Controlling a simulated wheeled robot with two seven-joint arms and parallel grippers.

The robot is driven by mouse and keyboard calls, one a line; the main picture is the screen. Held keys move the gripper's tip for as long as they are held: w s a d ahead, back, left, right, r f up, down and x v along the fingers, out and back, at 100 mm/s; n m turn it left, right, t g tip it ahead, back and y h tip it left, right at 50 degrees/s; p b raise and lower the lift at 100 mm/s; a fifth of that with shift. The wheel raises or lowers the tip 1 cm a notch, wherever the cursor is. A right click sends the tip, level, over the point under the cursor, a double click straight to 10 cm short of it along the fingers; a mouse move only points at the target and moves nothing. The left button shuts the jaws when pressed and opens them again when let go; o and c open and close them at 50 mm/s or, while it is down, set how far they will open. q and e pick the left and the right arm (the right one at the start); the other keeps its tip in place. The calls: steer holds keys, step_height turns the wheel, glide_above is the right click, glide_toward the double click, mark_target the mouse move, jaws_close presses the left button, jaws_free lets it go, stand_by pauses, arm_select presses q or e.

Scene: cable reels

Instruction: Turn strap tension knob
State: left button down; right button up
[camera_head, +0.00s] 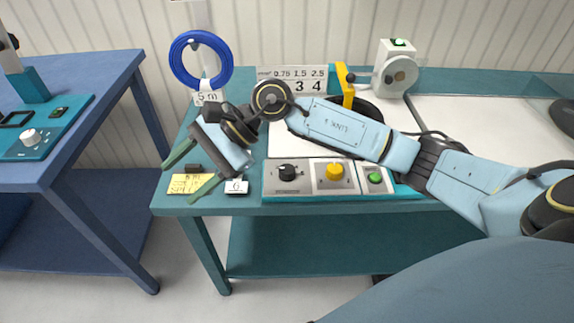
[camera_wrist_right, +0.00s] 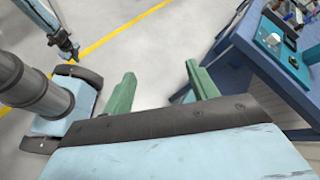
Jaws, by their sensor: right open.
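A control panel (camera_head: 311,190) at the front of the teal bench carries a black knob (camera_head: 287,173), a yellow knob (camera_head: 335,171) and a green button (camera_head: 375,178). I cannot read which knob is for strap tension. My right gripper (camera_head: 179,184) has green fingers spread apart with nothing between them. It is left of the panel, above the bench's front left corner, apart from both knobs. In the right wrist view its fingers (camera_wrist_right: 160,78) point over the floor. My left gripper does not show in the head view.
A blue cable coil (camera_head: 176,62) hangs on a post at the back left. A yellow note (camera_head: 190,184) and a card marked 6 (camera_head: 236,187) lie by my right gripper. A white machine (camera_head: 397,72) stands at the back. A blue table (camera_head: 90,130) is to the left, across a gap.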

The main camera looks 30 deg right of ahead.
steer(key=w+d+f+n+h, duration=0.3)
steer(key=d+h, duration=0.3)
steer(key=d, duration=0.4)
steer(key=r+n+h, duration=0.1)
steer(key=r+h, duration=0.1)
steer(key=h, duration=0.4)
glide_above(287, 168)
steer(key=shift+g, duration=0.4)
step_height(287, 168, down, 12)
steer(key=shift+s+f+b, duration=0.1)
steer(key=shift+f+b, duration=0.05)
steer(key=shift+b, duration=0.3)
steer(key=shift+f, duration=0.55)
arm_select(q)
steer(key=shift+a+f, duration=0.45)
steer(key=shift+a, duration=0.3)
arm_select(e)
steer(key=c, duration=1)
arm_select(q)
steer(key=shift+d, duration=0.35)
